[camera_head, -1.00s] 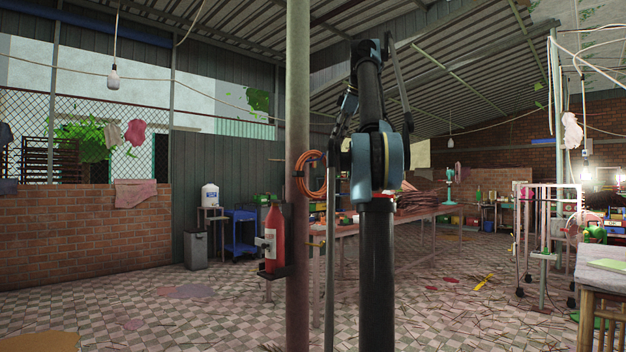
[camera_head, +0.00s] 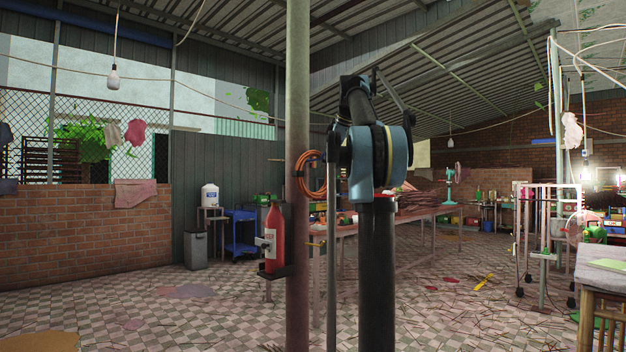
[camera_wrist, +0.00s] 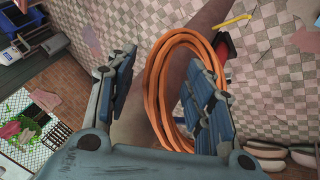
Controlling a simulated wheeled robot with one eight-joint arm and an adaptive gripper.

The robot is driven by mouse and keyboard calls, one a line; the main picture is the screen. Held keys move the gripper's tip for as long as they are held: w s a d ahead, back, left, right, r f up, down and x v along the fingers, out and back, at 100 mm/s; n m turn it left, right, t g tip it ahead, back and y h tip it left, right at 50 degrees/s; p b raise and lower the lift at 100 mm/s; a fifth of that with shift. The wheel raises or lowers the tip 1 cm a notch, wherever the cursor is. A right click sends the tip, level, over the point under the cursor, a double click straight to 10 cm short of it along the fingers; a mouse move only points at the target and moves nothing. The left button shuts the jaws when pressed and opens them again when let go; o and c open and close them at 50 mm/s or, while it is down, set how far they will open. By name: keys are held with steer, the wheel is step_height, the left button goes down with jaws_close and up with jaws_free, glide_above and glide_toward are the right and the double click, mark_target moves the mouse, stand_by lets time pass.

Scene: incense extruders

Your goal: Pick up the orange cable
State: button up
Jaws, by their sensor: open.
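The orange cable (camera_head: 313,174) is a coil hanging on the side of a round post (camera_head: 298,120) in the head view. In the wrist view the coil (camera_wrist: 152,92) is large and close, in front of the post (camera_wrist: 190,70). My gripper (camera_wrist: 165,95) is open in the wrist view. Its left finger stands apart from the coil, to the left. Its right finger overlaps the coil's right part in the picture and hides some of it. I cannot tell whether the fingers touch the cable. In the head view my gripper is hidden behind my arm.
A red fire extinguisher (camera_head: 274,238) is fixed to the post below the coil. A long table (camera_head: 430,212) with bundles of sticks stands behind my arm. A wooden table (camera_head: 603,278) is at the right edge. The tiled floor (camera_head: 200,310) at left is mostly clear.

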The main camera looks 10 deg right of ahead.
steer(key=shift+x, duration=1.3)
steer(key=shift+c, duration=0.6)
jaws_close()
steer(key=shift+r, duration=0.1)
